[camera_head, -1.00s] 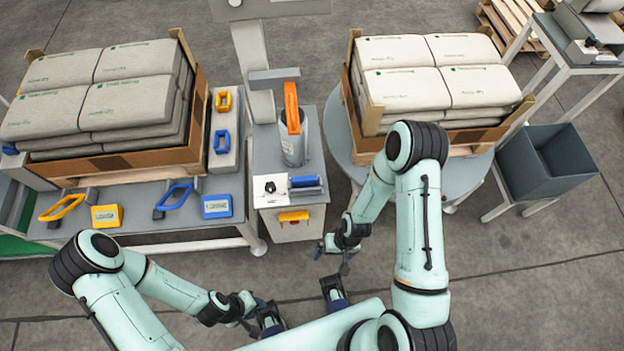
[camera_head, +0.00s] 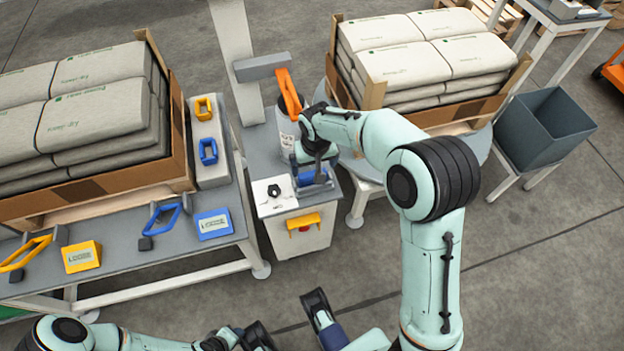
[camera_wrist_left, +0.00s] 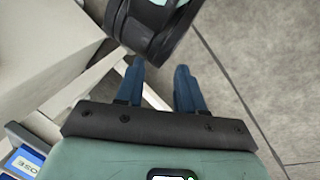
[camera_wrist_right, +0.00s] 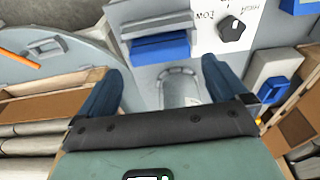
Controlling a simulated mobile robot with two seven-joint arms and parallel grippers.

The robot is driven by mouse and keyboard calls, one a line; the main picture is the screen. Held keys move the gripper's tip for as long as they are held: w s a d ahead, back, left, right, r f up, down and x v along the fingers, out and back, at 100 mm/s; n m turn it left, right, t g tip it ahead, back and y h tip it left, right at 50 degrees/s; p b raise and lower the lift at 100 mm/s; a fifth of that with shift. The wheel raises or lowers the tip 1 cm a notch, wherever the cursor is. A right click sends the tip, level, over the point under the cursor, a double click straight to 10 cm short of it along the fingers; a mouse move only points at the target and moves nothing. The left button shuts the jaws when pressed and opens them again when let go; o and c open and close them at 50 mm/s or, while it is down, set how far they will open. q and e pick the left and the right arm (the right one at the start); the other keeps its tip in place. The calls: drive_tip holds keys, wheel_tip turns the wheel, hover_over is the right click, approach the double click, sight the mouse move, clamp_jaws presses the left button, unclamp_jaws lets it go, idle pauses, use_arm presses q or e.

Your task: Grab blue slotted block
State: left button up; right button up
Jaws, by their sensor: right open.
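A blue block with a grey upper part (camera_wrist_right: 160,48) sits on the small grey stand between the two pallets. In the right wrist view it lies just beyond my right gripper (camera_wrist_right: 160,78), whose blue fingers are spread apart with nothing between them. In the head view the right gripper reaches down at the block (camera_head: 314,178) and partly hides it; contact cannot be told. My left gripper (camera_wrist_left: 158,82) is low, far from the block, with its fingers apart and empty.
A dial panel (camera_head: 273,192) is left of the block, and a cylinder with an orange handle (camera_head: 288,93) stands behind. Stacked sacks (camera_head: 100,105) are left, more sacks (camera_head: 430,55) right. A grey bin (camera_head: 545,130) is far right.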

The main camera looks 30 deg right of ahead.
sight(313, 173)
drive_tip(key=shift+w+d+f+b, duration=0.15)
drive_tip(key=shift+f+b, duration=0.2)
drive_tip(key=shift+f, duration=0.7)
drive_tip(key=shift+w+a+f+b, duration=0.1)
drive_tip(key=shift+w+f+b, duration=0.2)
drive_tip(key=shift+f, duration=0.7)
drive_tip(key=shift+w+d+f+b, duration=0.1)
drive_tip(key=shift+f+b, duration=0.3)
drive_tip(key=shift+f, duration=0.65)
use_arm(q)
drive_tip(key=shift+t+y, duration=0.4)
drive_tip(key=shift+t, duration=0.1)
drive_tip(key=w+a+f, duration=0.2)
drive_tip(key=w, duration=0.1)
drive_tip(key=shift+w+f, duration=0.15)
use_arm(e)
drive_tip(key=c, duration=0.7)
